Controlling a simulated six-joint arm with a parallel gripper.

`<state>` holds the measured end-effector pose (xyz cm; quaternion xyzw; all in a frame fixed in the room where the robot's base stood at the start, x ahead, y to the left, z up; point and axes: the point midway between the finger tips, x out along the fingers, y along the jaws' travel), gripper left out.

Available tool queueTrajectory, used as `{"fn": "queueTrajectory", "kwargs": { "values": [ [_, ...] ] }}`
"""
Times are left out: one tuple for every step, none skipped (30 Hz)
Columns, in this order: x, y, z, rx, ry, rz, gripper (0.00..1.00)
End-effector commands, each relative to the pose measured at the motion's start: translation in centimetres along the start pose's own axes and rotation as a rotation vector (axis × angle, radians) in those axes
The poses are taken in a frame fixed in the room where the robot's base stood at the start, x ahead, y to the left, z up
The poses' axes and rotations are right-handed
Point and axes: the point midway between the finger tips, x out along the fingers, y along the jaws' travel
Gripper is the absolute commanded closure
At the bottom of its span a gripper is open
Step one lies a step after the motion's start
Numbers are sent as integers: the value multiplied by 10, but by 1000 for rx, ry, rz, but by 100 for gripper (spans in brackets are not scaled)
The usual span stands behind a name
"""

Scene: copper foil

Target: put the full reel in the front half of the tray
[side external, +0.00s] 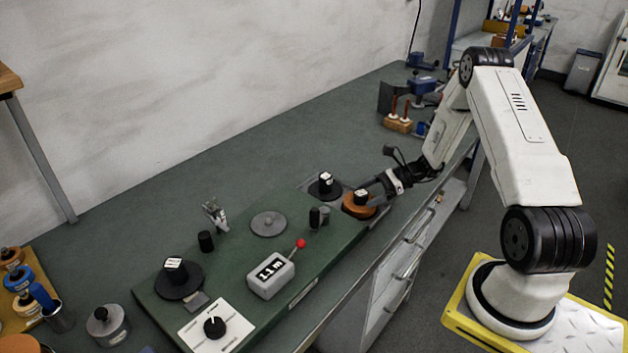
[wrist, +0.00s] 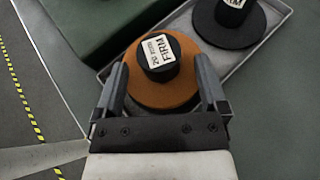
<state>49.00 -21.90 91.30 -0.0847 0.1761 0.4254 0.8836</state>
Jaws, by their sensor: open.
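The copper-coloured full reel (side external: 358,207) has a black hub with a white label. It sits in the shallow grey metal tray (wrist: 275,38), in the half nearer my base; it also shows in the wrist view (wrist: 133,85). A black reel (side external: 326,187) with a labelled hub lies in the tray's other half, at upper right in the wrist view (wrist: 228,22). In the side view my gripper (side external: 378,192) partly hides the copper reel's right side.
A green base plate (side external: 225,245) beside the tray carries a black reel (side external: 179,281), a grey disc (side external: 268,223), a counter box with a red-knobbed lever (side external: 271,275) and a dial panel (side external: 215,326). Small dark posts (side external: 318,217) stand close to the tray.

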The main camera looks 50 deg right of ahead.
Motion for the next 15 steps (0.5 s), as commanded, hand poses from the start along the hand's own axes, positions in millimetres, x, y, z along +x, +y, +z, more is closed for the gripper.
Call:
{"fn": "queueTrajectory", "kwargs": {
  "values": [
    [-8, -1, 0, -1, 0, -4, 8],
    [-13, -1, 0, -1, 0, -4, 8],
    [-19, -1, 0, -2, 0, -4, 8],
    [-24, -1, 0, -2, 0, -4, 8],
    [-29, -1, 0, -1, 0, -5, 8],
    [-36, -1, 0, -1, 0, -4, 8],
    [-41, 0, 0, 0, -1, -4, 8],
    [-46, 0, 0, 0, 0, -4, 8],
    [-53, -1, 0, -1, 0, -4, 8],
    [-58, -1, 0, -2, 0, -4, 8],
    [-63, -1, 0, -2, 0, -4, 8],
    [-68, -1, 0, -2, 0, -3, 8],
    [-73, 0, 0, -1, 0, -3, 8],
    [-77, 0, 0, -1, 1, -3, 8],
    [-81, 0, 0, -1, 0, -2, 8]
  ]
}}
